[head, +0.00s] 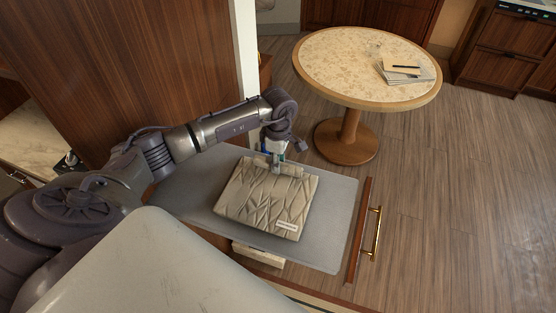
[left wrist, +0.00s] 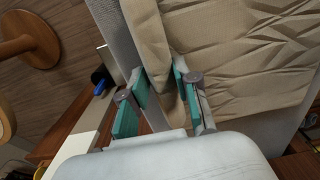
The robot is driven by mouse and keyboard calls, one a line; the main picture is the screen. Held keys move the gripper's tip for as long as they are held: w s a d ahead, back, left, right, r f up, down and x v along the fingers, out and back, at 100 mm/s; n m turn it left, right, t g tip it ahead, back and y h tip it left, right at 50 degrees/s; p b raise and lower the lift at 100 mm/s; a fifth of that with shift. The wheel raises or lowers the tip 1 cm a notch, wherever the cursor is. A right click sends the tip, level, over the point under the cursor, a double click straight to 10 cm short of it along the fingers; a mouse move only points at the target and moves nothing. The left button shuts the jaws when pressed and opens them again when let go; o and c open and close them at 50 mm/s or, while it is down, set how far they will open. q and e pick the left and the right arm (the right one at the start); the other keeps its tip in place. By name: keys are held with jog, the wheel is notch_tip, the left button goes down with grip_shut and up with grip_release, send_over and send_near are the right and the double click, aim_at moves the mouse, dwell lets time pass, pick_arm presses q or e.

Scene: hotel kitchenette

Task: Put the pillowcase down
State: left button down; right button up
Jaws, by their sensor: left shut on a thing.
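The pillowcase (head: 262,208) is a beige, creased, folded cloth with a small pale label near its front edge. It lies over the grey surface of a pulled-out drawer (head: 338,215); I cannot tell whether its whole underside touches. My left gripper (head: 277,164) is at the far edge of the pillowcase. In the left wrist view, the teal-padded fingers of the left gripper (left wrist: 163,92) are shut on a fold of the pillowcase (left wrist: 235,50). My right gripper is not in view.
The drawer has a wooden front with a brass handle (head: 376,234). A pale block-like thing (head: 258,255) shows below its near edge. A round table (head: 340,65) with papers and a pen stands behind. A tall wooden panel (head: 130,70) is at left. The floor at right is clear.

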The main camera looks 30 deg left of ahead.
pick_arm(q)
jog(key=c, duration=0.9)
grip_release()
jog(key=shift+o, duration=0.3)
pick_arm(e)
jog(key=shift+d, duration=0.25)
pick_arm(q)
jog(key=shift+r, duration=0.25)
notch_tip(320, 180, up, 12)
jog(key=b, duration=0.4)
jog(key=shift+f+b, duration=0.2)
jog(key=shift+b, duration=0.15)
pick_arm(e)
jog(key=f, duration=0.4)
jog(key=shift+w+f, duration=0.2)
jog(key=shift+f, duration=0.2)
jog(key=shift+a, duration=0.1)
